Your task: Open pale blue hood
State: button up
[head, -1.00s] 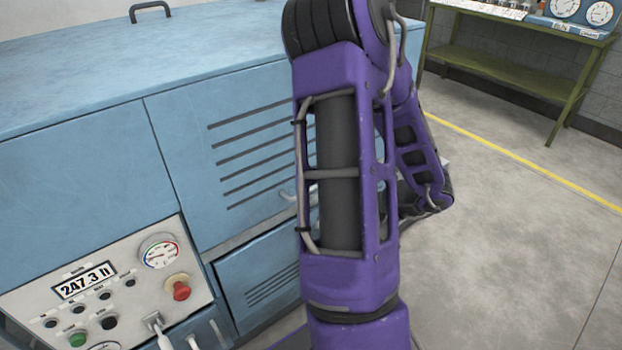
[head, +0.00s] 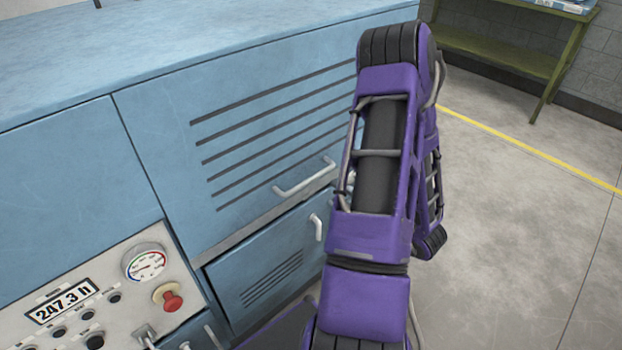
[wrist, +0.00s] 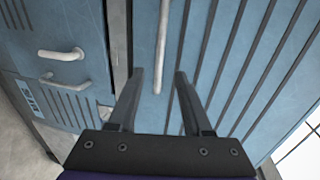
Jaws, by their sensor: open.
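The pale blue hood (head: 270,125) is the slotted panel on the front of the blue machine. It is shut, with a pale bar handle (head: 305,178) near its lower edge. In the wrist view the hood (wrist: 215,60) fills the middle and right, and its handle (wrist: 162,40) runs down from the top edge. My gripper (wrist: 159,76) is open and empty. The handle's near end appears between the fingertips; I cannot tell whether it lies between them or beyond. In the head view my gripper is hidden behind my purple arm.
A lower door (head: 265,265) with its own small handle (head: 318,228) sits below the hood. A control panel (head: 95,300) with a gauge and red knob is at lower left. A green bench (head: 500,55) stands at the back right. The floor on the right is clear.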

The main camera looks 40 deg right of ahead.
aim_at(313, 180)
jog(key=x, duration=1.1)
jog(key=shift+r, duration=0.1)
grip_shut()
dwell(1.0)
